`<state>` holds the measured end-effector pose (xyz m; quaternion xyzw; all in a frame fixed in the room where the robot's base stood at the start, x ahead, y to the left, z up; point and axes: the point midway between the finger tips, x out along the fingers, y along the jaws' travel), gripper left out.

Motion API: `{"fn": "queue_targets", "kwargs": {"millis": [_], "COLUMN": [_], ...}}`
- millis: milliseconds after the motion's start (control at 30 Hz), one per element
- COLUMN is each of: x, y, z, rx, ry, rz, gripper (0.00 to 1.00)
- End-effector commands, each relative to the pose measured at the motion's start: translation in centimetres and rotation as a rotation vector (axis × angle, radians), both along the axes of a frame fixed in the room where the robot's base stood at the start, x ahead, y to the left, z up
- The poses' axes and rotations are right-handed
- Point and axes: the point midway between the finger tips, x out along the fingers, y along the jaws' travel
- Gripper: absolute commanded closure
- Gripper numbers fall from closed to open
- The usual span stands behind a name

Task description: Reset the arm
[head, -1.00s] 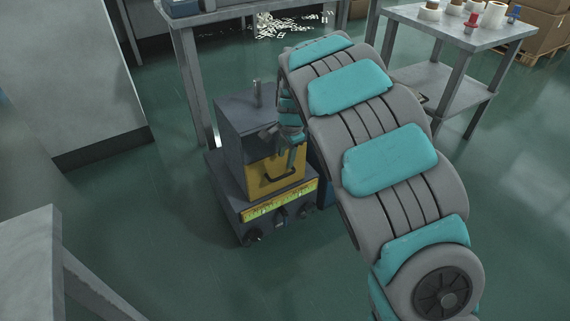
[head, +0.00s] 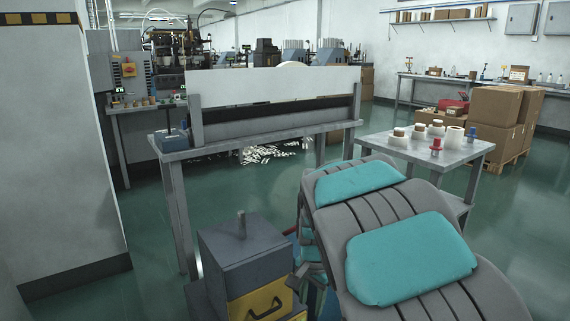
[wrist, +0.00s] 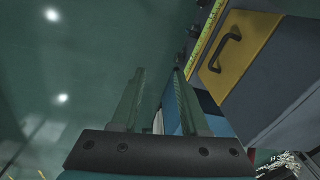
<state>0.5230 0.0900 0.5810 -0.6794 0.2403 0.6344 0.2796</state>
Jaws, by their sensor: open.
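My arm fills the lower right of the head view, grey with teal pads. My gripper (wrist: 155,100) shows in the wrist view with its two fingers apart and nothing between them. In the head view the gripper itself is mostly hidden behind the arm. A dark grey cabinet (head: 235,240) with a yellow drawer front (head: 258,303) stands close to the left of the arm. In the wrist view the yellow front (wrist: 232,50) and its dark handle lie to the right of the fingers, apart from them.
A metal workbench (head: 250,139) with a long white panel stands behind the cabinet. A side table (head: 470,150) with rolls and spools is at the right, cardboard boxes (head: 497,105) behind it. White scraps (head: 262,153) lie on the floor under the bench. A white wall block (head: 60,150) is at the left.

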Motion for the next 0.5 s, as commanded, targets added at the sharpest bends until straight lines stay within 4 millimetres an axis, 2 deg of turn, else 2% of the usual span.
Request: {"fn": "queue_targets", "kwargs": {"millis": [33, 200, 500], "x": [-1.8, -7.9, -19.6], "y": [-1.1, -3.9, -7.1], "z": [1.0, 2.8, 4.2], "rx": [-0.005, -0.021, -0.018], "ry": [0.004, 0.046, 0.125], "rz": [0.028, 0.150, 0.403], "gripper": [0.55, 0.55, 0.55]}}
